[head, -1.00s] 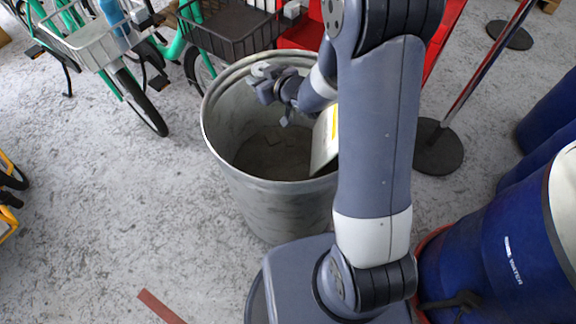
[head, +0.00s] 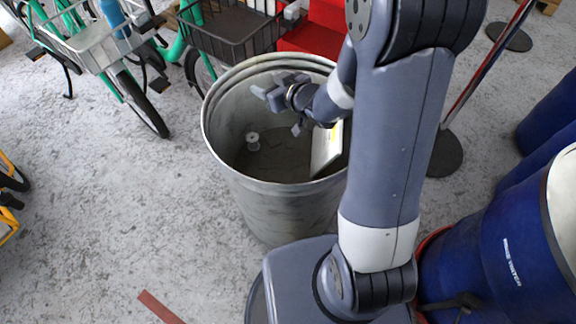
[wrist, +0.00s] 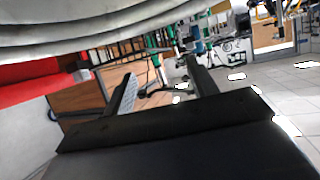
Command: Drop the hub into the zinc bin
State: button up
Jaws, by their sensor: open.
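The hub (head: 252,138), a small pale metal spool, shows inside the zinc bin, left of its middle. I cannot tell whether it rests on the bottom or is still in the air. The zinc bin (head: 222,165) is a wide round grey metal drum, open at the top. My gripper (head: 278,110) is open and empty over the bin's mouth, up and right of the hub. Its two fingers also stand apart in the wrist view (wrist: 162,82), with nothing between them. The hub is not seen in the wrist view.
A white panel with a yellow stripe (head: 325,150) leans inside the bin at the right. Bikes with baskets (head: 235,30) and a red box (head: 312,35) stand behind. Blue barrels (head: 490,250) and a post base (head: 447,153) are at right.

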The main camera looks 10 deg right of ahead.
jog(key=v, duration=0.6)
jog(key=shift+p, duration=0.4)
jog(key=shift+r, duration=0.1)
jog(key=b+x, duration=0.2)
jog(key=x, duration=0.8)
jog(key=shift+w+a+r+p, duration=0.1)
jog(key=shift+r+p, duration=0.95)
jog(key=shift+p, duration=0.1)
jog(key=shift+w+a+r+p, duration=0.1)
jog(key=shift+w+r+p, duration=0.05)
jog(key=shift+r+p, duration=0.95)
jog(key=shift+f, duration=0.15)
